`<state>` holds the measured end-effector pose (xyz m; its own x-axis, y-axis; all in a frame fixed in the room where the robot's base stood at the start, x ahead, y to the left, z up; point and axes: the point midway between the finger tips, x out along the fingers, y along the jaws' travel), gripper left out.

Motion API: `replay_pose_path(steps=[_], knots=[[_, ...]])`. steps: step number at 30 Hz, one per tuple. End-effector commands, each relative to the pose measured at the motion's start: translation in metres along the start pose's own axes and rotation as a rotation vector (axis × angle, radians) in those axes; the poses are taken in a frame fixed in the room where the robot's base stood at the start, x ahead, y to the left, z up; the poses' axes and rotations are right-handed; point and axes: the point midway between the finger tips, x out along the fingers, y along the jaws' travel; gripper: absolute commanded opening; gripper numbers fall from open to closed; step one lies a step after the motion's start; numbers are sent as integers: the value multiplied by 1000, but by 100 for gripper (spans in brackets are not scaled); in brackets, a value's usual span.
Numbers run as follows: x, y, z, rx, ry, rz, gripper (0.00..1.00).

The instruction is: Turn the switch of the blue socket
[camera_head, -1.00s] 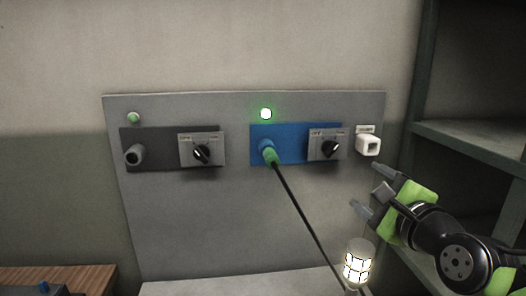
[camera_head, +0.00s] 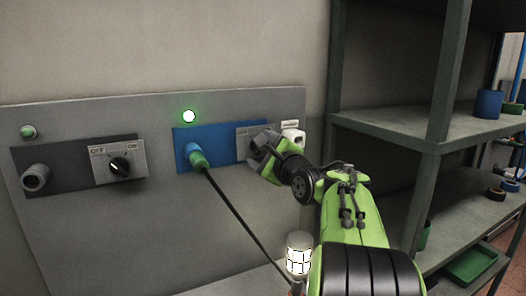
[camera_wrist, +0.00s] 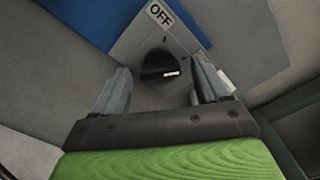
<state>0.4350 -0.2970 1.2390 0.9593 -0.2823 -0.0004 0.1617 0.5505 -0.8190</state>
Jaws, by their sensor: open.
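In the wrist view the knob lies between and just beyond the two fingertips. The white mark points right in that view, away from the OFF label. My gripper (camera_wrist: 158,88) is open around the knob's sides; contact cannot be told. In the head view my gripper (camera_head: 262,154) hides most of the switch.
A green lamp (camera_head: 189,116) glows above the blue socket. A dark socket with its own OFF/ON switch (camera_head: 120,166) is at left. A lit caged lamp (camera_head: 299,254) stands below; shelves (camera_head: 395,135) are at right.

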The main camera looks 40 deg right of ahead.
Motion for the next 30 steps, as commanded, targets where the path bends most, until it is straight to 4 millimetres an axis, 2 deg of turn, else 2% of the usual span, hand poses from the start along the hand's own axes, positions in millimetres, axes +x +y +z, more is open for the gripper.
replay_pose_path(steps=[8,11,18,20,30], knots=[[4,0,0,0,0,0,74],[4,0,0,0,0,0,62],[4,0,0,0,0,1,25],[4,0,0,0,0,1,18],[4,1,0,-59,-1,2,18]])
